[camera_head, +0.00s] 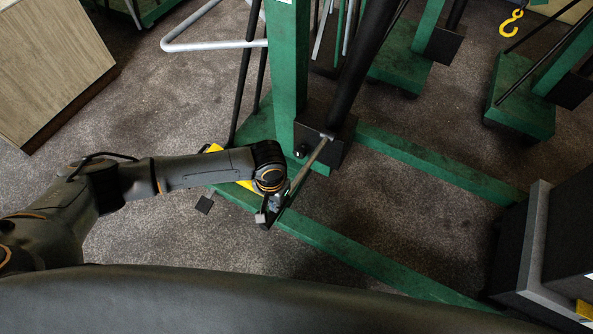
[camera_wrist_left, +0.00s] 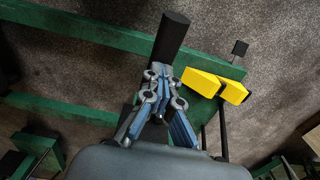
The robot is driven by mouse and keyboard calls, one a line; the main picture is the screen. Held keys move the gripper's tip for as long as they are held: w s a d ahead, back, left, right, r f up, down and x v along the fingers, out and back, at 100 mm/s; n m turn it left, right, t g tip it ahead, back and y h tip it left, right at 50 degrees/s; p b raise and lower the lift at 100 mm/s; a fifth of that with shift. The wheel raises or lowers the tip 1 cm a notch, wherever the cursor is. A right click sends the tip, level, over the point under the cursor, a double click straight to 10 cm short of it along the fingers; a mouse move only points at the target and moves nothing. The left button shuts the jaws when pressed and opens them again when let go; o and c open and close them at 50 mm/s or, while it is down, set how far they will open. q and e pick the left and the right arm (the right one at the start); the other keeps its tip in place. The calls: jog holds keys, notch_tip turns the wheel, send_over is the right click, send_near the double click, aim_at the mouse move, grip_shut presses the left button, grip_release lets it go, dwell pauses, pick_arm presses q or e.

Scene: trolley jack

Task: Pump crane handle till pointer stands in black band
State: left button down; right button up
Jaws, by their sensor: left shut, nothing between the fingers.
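The crane's pump handle (camera_head: 308,165) is a thin grey rod that slopes from the dark pump block (camera_head: 312,132) down to the left, toward my left gripper. My left gripper (camera_head: 268,214) is at the handle's lower end. In the left wrist view, the left gripper's fingers (camera_wrist_left: 162,76) are shut with nothing between them. A black handle grip (camera_wrist_left: 172,35) sticks out just beyond the fingertips; whether they touch it I cannot tell. The green crane mast (camera_head: 287,60) and black ram (camera_head: 365,55) rise behind. No pointer or black band shows. My right gripper is not in view.
Green base legs (camera_head: 350,252) run across the floor below the handle. Yellow blocks (camera_wrist_left: 205,83) lie beside the gripper. A wooden cabinet (camera_head: 45,65) stands at the upper left, a grey and black unit (camera_head: 535,245) at the right. More green cranes (camera_head: 525,95) stand behind.

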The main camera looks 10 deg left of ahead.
pick_arm(q)
jog(key=shift+f+b, duration=1.15)
jog(key=shift+f, duration=1.45)
notch_tip(320, 180, down, 2)
jog(key=shift+b, duration=0.55)
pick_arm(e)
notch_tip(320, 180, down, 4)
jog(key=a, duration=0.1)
pick_arm(q)
notch_tip(320, 180, up, 2)
jog(key=p, duration=0.3)
notch_tip(320, 180, up, 13)
jog(key=p, duration=1.5)
jog(key=shift+r, duration=0.15)
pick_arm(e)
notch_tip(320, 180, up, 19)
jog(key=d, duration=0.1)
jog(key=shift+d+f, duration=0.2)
pick_arm(q)
jog(key=shift+w, duration=0.1)
